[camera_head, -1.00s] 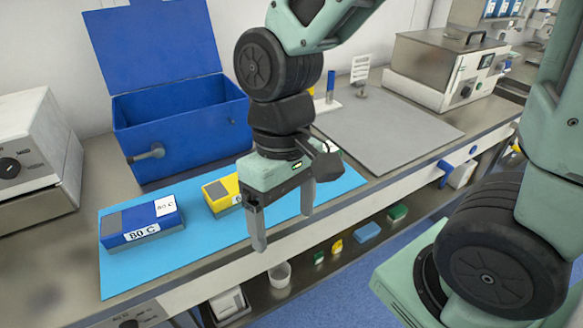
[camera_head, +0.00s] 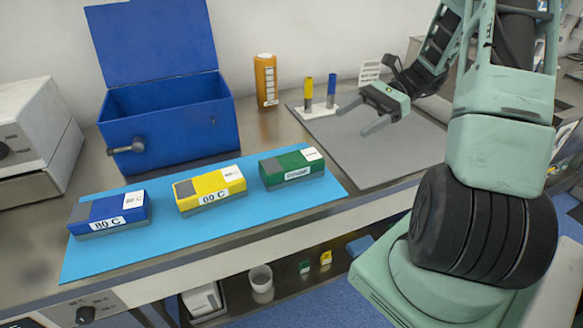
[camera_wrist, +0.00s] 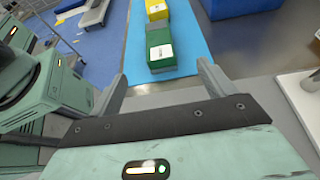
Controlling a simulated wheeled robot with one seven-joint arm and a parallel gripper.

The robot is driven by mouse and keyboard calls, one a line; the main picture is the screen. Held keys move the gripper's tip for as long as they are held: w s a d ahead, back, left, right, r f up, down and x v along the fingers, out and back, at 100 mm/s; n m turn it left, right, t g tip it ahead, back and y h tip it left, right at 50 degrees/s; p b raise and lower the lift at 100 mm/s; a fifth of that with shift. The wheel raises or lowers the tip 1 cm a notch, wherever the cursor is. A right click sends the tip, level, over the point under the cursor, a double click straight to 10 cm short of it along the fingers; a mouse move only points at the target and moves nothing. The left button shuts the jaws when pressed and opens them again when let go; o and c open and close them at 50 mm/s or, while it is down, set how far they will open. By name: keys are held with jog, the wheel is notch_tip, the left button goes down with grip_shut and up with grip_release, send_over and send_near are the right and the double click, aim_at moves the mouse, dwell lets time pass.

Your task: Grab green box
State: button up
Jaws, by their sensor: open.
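The green box (camera_head: 291,168) lies at the right end of a blue mat (camera_head: 163,234), with a grey patch and a white label on top. In the wrist view the green box (camera_wrist: 159,52) sits ahead of my gripper, centred a little beyond the fingertips. My gripper (camera_head: 350,121) is open and empty, above the grey plate to the right of the green box and apart from it. Its two fingers also show in the wrist view (camera_wrist: 160,78).
A yellow box (camera_head: 210,190) and a blue box (camera_head: 110,215) lie left on the mat. A large open blue container (camera_head: 170,135) stands behind. An orange bottle (camera_head: 266,80) and a white rack (camera_head: 318,108) with a yellow and a blue tube stand at the back.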

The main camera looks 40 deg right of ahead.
jog(key=p, duration=0.1)
send_near(296, 159)
jog(key=x, duration=0.4)
jog(key=shift+w+r, duration=0.1)
jog(key=shift+w, duration=0.15)
jog(key=shift+s+p+x, duration=0.2)
jog(key=shift+p+x, duration=0.15)
jog(key=shift+x, duration=2.45)
jog(key=c, duration=1.3)
